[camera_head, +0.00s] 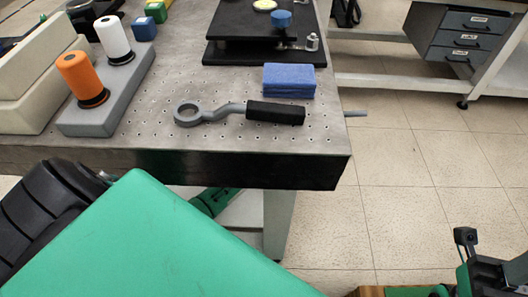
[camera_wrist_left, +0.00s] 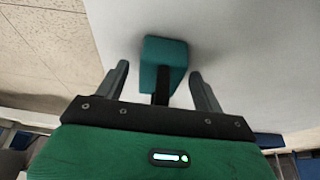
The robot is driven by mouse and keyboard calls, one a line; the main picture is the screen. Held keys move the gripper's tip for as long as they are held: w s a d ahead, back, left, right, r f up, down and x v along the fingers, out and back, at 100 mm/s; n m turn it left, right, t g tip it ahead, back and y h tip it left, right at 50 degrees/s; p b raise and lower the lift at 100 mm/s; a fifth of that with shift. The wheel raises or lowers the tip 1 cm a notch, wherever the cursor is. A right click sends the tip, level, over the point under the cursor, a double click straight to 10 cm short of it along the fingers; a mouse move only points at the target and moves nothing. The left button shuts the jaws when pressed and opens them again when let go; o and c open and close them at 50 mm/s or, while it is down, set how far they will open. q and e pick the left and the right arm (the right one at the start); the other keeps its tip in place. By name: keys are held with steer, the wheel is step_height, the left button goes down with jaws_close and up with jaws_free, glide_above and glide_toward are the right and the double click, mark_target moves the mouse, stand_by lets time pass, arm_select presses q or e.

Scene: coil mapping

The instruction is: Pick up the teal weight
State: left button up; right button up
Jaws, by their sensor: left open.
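The teal weight (camera_wrist_left: 165,58) is a block with a narrow black part on its near side, against a pale surface in the left wrist view. My left gripper (camera_wrist_left: 159,72) is open, with one finger on each side of the black part and the block at the fingertips. Gaps show on both sides; I see no grip. The teal weight is not visible in the head view, where my green arm covers the lower middle. My right arm's end (camera_head: 485,268) shows at the lower right of the head view, partly cut off; its jaw state is unclear.
A perforated metal table (camera_head: 225,130) holds a grey ring-ended tool with a black grip (camera_head: 276,113), a blue block (camera_head: 289,80), an orange spool (camera_head: 82,76), a white spool (camera_head: 114,38) and a black platform (camera_head: 262,50). The tiled floor at right is largely clear.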

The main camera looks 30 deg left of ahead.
arm_select(q)
jaws_close()
steer(key=shift+r, duration=0.1)
